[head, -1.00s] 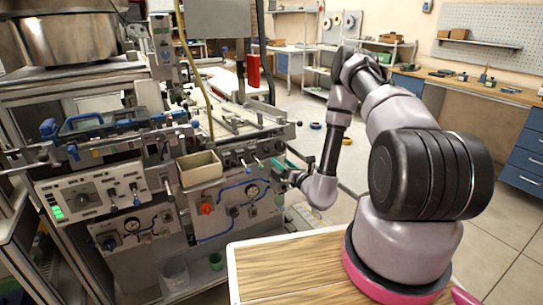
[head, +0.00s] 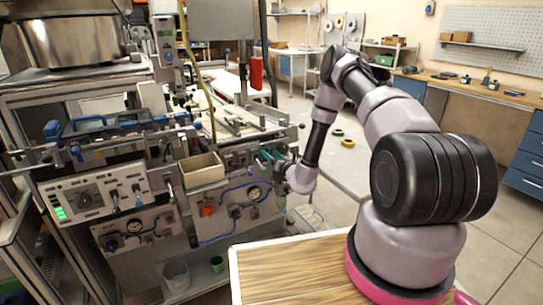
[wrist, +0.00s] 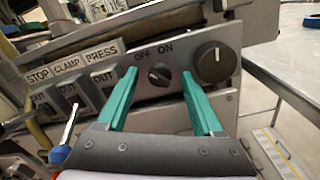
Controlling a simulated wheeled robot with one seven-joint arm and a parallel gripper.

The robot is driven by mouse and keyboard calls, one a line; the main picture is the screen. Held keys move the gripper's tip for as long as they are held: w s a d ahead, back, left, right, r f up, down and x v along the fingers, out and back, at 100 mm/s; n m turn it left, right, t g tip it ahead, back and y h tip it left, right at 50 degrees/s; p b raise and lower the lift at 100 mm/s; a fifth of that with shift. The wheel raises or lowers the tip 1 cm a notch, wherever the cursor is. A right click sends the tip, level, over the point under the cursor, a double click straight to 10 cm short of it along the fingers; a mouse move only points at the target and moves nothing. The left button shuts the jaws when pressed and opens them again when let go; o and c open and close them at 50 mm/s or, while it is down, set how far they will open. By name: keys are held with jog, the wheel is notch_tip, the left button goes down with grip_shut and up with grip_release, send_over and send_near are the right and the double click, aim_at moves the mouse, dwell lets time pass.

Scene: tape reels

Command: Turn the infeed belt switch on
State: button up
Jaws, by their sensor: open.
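In the wrist view a small black rotary switch (wrist: 159,75) sits on the grey machine panel (wrist: 150,100), under the words OFF and ON. No infeed belt label is readable. The way its pointer faces is hard to tell. My gripper (wrist: 159,73) is open, with one green finger left of the switch and one right of it in the picture. Whether the fingertips reach around the knob or stop short is unclear. In the head view my gripper (head: 268,158) is at the machine's front right panel, and the switch is not clearly visible.
A larger black knob (wrist: 212,62) is just right of the right finger. Switches labelled STOP, CLAMP and PRESS (wrist: 103,79) are to the left. A blue-tipped lever (wrist: 60,153) sticks out at lower left. In the head view a beige bin (head: 203,171) hangs left of my gripper.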

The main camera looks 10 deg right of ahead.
grip_shut()
